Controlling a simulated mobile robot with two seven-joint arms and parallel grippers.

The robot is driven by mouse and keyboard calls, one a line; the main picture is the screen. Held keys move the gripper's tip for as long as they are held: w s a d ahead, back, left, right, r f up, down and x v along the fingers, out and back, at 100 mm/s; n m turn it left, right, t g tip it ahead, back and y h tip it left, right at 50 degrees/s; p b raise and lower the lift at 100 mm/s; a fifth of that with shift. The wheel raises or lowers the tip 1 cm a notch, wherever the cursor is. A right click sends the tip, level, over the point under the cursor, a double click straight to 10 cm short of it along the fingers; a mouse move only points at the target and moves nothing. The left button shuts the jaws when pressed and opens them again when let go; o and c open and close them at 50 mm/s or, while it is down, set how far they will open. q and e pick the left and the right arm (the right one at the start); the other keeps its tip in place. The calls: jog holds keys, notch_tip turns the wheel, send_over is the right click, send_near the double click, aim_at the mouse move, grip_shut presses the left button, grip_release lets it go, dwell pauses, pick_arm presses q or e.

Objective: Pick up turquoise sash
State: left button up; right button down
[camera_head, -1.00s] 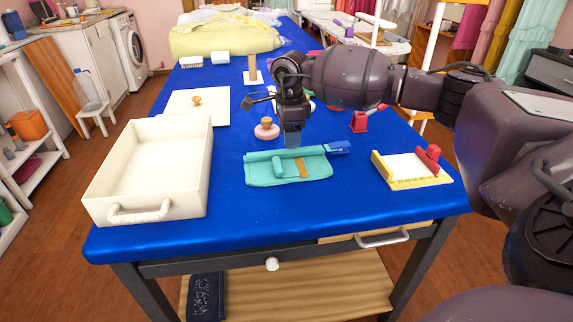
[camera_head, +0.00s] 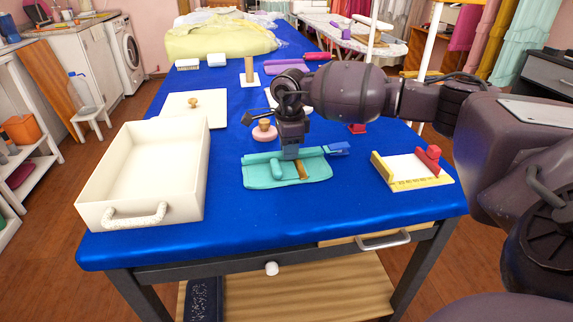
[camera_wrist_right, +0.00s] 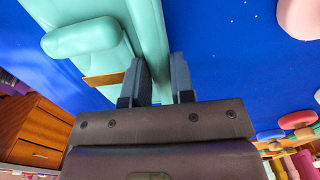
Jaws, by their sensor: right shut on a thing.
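The turquoise sash (camera_head: 262,178) lies folded on the blue table, with a long roll along its far edge, a small roll on top and a brown-gold band. A blue clip-like piece (camera_head: 338,149) is at the right end of the far roll. My right gripper (camera_head: 291,155) points down at the far roll, near its middle. In the right wrist view the fingers (camera_wrist_right: 158,65) are either side of the turquoise roll (camera_wrist_right: 148,30), shut on it. The sash still seems to rest on the table. My left gripper is not in view.
A cream open tray (camera_head: 150,165) stands left of the sash. A yellow-edged white block with a red piece (camera_head: 410,172) is to the right. A pink disc with a wooden knob (camera_head: 264,133) and a white board (camera_head: 192,112) lie behind. The table's front strip is clear.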

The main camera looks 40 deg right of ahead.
jog(key=shift+r, duration=0.1)
pick_arm(q)
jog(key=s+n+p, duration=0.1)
jog(key=p, duration=0.2)
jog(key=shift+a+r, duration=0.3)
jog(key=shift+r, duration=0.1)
pick_arm(e)
notch_tip(320, 180, up, 20)
jog(key=c, duration=1.5)
grip_release()
jog(key=shift+c, duration=0.2)
grip_shut()
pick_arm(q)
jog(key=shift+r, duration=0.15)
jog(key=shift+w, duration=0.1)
